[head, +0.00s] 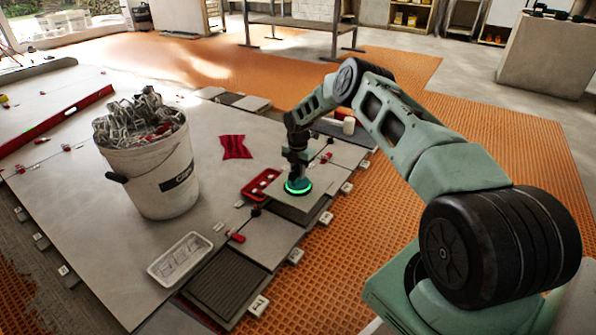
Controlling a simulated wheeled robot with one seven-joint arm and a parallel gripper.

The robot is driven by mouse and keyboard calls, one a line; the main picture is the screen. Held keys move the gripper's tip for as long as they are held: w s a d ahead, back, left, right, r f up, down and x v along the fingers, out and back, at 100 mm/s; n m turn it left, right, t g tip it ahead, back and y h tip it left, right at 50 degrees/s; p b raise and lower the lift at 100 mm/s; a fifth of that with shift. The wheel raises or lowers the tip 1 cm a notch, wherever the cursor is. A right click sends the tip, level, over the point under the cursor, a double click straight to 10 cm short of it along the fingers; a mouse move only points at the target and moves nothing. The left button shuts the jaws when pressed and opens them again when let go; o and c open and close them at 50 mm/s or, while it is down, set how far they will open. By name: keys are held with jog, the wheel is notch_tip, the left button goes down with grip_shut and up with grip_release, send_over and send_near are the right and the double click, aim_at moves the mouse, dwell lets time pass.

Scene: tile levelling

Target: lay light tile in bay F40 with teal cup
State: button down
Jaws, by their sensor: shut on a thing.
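My gripper (297,160) points down at the end of the arm and is shut on the teal cup (298,186), a suction cup with a glowing green ring. The cup is on the top face of a light tile (293,203). This tile is roughly level along the row of bays; I cannot tell whether it rests on the bed or hangs just above it. White bay labels (296,256) stand along the row's right edge, too small to read, so I cannot tell which is F40. The jaws are small in view and partly hidden by the wrist.
A white bucket (165,190) full of metal clips stands left on laid tiles. A red tray (258,183), red cloth (235,147) and white tray (180,258) lie nearby. A dark ribbed tile (226,282) is in front. Orange matting (365,255) lies open to the right.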

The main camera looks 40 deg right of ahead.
aim_at(298, 181)
jog(key=shift+w+f+b, duration=0.1)
jog(key=shift+f+b, duration=0.8)
jog(key=shift+f, duration=0.3)
jog(key=shift+f+b, duration=0.35)
jog(key=shift+f, duration=0.1)
jog(key=shift+f+b, duration=1.1)
jog(key=shift+f, duration=0.3)
jog(key=shift+f+b, duration=0.75)
jog(key=shift+f, duration=0.15)
dwell(0.7)
jog(key=c, duration=1.2)
grip_release()
notch_tip(298, 181, up, 17)
jog(key=p, duration=0.9)
jog(key=shift+r, duration=0.15)
